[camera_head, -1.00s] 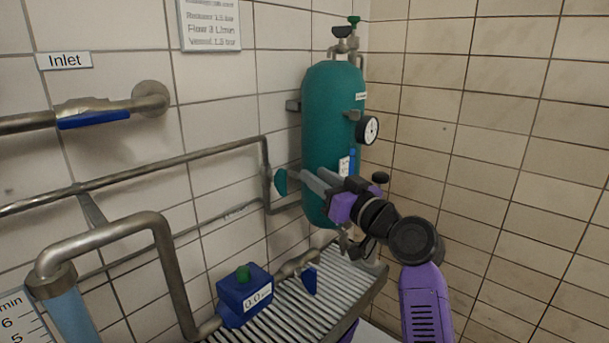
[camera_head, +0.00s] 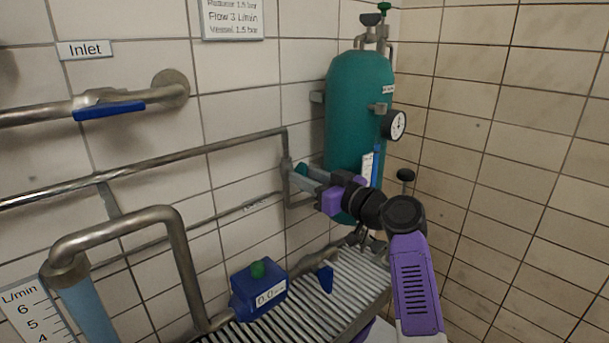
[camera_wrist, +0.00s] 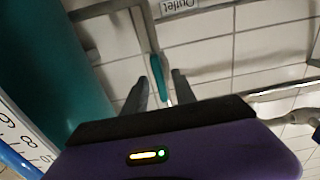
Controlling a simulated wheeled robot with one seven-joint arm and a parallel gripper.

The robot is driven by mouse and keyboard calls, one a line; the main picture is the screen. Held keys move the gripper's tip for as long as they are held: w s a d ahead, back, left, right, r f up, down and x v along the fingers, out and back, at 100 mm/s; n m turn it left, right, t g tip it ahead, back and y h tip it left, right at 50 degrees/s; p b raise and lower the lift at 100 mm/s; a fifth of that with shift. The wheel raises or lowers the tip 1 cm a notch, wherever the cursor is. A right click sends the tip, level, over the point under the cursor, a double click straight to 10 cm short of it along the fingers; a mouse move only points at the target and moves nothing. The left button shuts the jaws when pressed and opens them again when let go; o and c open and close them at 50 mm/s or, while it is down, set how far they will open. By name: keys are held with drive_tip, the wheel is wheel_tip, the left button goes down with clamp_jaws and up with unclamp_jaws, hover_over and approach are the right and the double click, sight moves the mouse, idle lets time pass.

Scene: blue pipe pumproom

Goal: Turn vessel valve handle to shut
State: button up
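A teal lever handle (camera_wrist: 157,76) sits on the grey pipe beside the teal vessel (camera_head: 353,110). In the head view only a small part of the handle (camera_head: 301,168) shows, behind my fingers. My gripper (camera_head: 298,178) reaches left past the vessel's lower part to this handle. In the wrist view my gripper (camera_wrist: 160,90) is open, its two fingers apart. The lower end of the handle appears between the fingertips, with gaps on both sides. I cannot tell how deep it lies between them. No label on the handle is readable.
A gauge (camera_head: 394,125) and a black knob (camera_head: 405,175) stand right of the vessel. A blue box (camera_head: 258,290) and a blue lever (camera_head: 325,278) are over the slatted bench (camera_head: 350,277). An Outlet sign (camera_wrist: 178,6) hangs near the handle. The inlet lever (camera_head: 109,110) is far left.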

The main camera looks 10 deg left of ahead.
drive_tip(key=shift+w+a, duration=0.2)
drive_tip(key=shift+a, duration=0.15)
drive_tip(key=shift+c, duration=0.2)
clamp_jaws()
